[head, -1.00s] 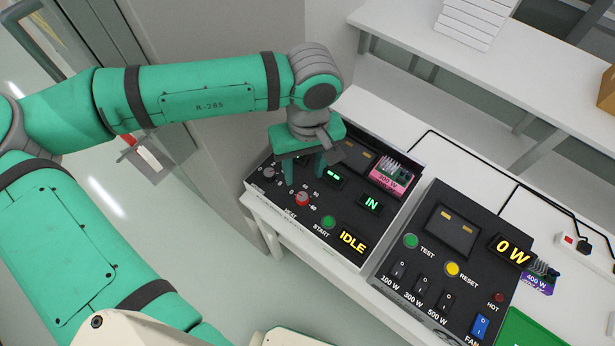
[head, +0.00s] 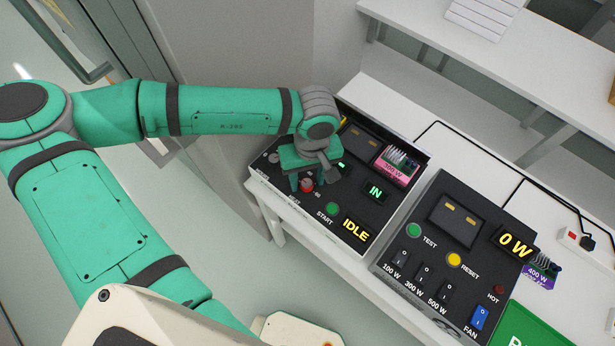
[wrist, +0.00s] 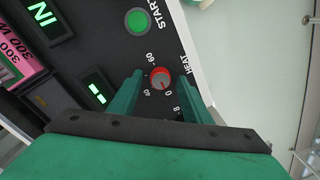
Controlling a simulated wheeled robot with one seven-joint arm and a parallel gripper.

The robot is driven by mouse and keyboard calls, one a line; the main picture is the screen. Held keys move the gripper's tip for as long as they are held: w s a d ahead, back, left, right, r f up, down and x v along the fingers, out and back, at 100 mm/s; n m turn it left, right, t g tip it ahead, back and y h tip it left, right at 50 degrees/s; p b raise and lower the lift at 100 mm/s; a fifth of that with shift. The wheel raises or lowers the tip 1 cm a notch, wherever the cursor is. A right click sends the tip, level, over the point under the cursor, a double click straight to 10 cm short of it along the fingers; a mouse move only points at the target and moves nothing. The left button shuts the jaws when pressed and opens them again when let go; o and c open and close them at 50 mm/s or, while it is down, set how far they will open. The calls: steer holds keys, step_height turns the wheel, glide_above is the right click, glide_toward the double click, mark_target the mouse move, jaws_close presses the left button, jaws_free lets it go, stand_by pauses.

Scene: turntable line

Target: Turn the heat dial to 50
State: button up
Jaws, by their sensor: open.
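The heat dial (head: 307,186) is a small red-rimmed knob on the black panel of the left console. In the wrist view the dial (wrist: 160,78) has a grey face with a dark pointer mark toward the picture's bottom, near a "0" label. Its exact reading is hard to tell. Numbers such as 60 and 40 ring it, some partly hidden. My gripper (head: 306,180) is open over the dial. In the wrist view its green fingers (wrist: 161,88) stand on either side of the dial, with gaps visible.
The green START button (head: 333,209) and lit IDLE display (head: 355,230) are near the dial. A pink 300 W module (head: 393,167) sits at the console's back. A second console with switches (head: 425,270) stands to the right. Open floor lies in front.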

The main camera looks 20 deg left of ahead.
steer(key=c, duration=1)
steer(key=shift+c, duration=0.2)
